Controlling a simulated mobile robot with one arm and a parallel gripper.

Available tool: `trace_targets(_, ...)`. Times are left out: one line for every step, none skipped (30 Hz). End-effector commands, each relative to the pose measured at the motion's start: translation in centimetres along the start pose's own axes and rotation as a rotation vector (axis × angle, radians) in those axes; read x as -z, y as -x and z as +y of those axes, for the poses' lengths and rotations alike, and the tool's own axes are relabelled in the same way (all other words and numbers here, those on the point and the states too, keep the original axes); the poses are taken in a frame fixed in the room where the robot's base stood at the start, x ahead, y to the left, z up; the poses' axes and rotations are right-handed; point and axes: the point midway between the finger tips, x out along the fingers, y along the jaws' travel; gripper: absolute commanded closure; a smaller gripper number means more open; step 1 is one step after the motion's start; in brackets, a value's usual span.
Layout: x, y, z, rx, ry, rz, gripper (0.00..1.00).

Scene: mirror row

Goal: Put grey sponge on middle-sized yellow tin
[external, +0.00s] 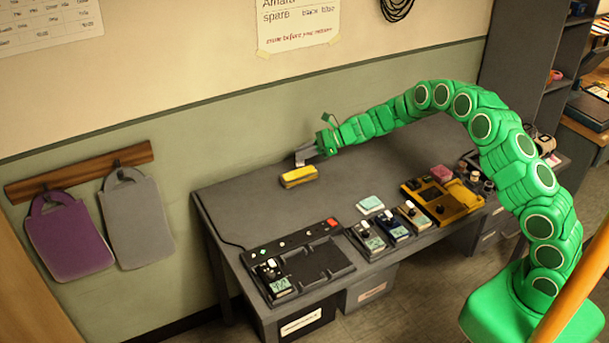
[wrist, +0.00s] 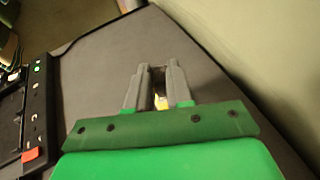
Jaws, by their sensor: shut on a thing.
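My gripper (external: 300,163) points down over the back left part of the grey table, near the wall. It is shut on a yellow block (external: 299,177) with a darker band along it. Whether the block rests on the table or hangs just above it, I cannot tell. In the wrist view the grey fingers (wrist: 157,85) are close together, with a dark brown and yellow sliver between them; the fingers hide the rest. I cannot make out a grey sponge or a separate yellow tin for certain.
A black tray with a device (external: 322,262) lies at the table's front left. A pale green pad (external: 370,204), several small devices and a yellow case (external: 452,203) stand along the front. A pink block (external: 442,173) lies behind the case. The table (external: 240,205) is bare around the gripper.

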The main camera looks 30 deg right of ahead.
Motion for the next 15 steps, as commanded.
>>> trace_targets(0.1, -0.1, -0.1, 0.000, 0.000, 0.000, 1.00)
trace_targets(0.2, -0.2, -0.1, -0.001, 0.000, 0.000, 1.00)
trace_targets(0.3, -0.4, -0.2, -0.001, 0.000, 0.001, 1.00)
trace_targets(0.5, -0.5, -0.3, -0.001, 0.000, 0.001, 1.00)
trace_targets(0.9, -0.7, -0.2, -0.002, -0.002, 0.001, 1.00)
trace_targets(1.4, -0.9, -0.2, -0.002, -0.001, 0.002, 1.00)
trace_targets(1.8, -1.0, -0.2, -0.003, -0.002, 0.002, 1.00)
trace_targets(2.1, -1.2, -0.2, -0.003, -0.002, 0.002, 1.00)
trace_targets(2.5, -1.3, -0.2, -0.002, -0.001, 0.001, 1.00)
trace_targets(2.7, -1.4, -0.2, -0.002, -0.001, 0.000, 1.00)
trace_targets(2.9, -1.5, -0.2, -0.002, 0.000, 0.000, 1.00)
trace_targets(3.0, -1.6, -0.2, -0.002, 0.000, -0.001, 1.00)
trace_targets(3.1, -1.6, -0.2, -0.002, 0.000, -0.001, 1.00)
trace_targets(3.1, -1.6, -0.2, -0.002, 0.001, -0.001, 1.00)
trace_targets(3.0, -1.6, -0.2, -0.001, 0.001, -0.001, 1.00)
